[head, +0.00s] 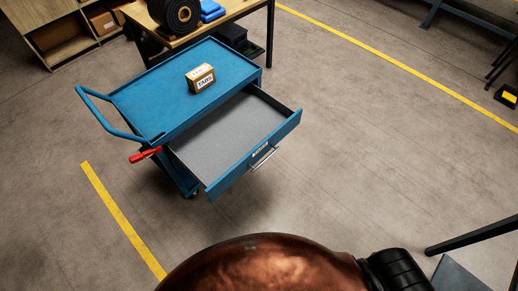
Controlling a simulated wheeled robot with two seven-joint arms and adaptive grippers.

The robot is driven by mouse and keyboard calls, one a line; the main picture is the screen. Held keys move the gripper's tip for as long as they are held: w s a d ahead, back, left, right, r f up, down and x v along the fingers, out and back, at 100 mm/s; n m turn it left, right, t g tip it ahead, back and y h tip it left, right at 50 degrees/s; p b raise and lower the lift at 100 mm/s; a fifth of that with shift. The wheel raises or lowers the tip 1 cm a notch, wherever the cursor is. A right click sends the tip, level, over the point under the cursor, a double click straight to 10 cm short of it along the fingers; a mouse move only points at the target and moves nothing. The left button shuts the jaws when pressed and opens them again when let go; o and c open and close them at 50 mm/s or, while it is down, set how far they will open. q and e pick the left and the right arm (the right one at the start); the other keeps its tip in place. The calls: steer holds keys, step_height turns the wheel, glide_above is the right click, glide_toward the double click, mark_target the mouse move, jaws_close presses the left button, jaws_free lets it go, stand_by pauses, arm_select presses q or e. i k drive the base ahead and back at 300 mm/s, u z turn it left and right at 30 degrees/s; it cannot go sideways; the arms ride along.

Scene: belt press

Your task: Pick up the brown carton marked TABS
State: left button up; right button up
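The small brown carton marked TABS (201,79) stands on the blue top of the tool cart (155,100), toward its right side. Its white label with dark letters faces me. Nothing touches the carton except the cart top. Neither of my grippers shows in the head view. A copper-coloured rounded shape with a black ribbed part fills the bottom edge; I cannot tell what it is.
The cart's drawer (222,132) is pulled out toward me and looks empty. A red-handled tool (145,155) sticks out at the cart's left. A wooden bench (240,8) with a black roll (176,14) stands behind. The floor around the cart is mostly clear.

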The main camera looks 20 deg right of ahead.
mark_target(202, 77)
steer(key=z, duration=0.15)
steer(key=k, duration=0.4)
steer(key=u, duration=1.4)
steer(key=i, duration=0.75)
steer(key=u, duration=0.5)
steer(key=i, duration=0.7)
steer(key=z, duration=0.2)
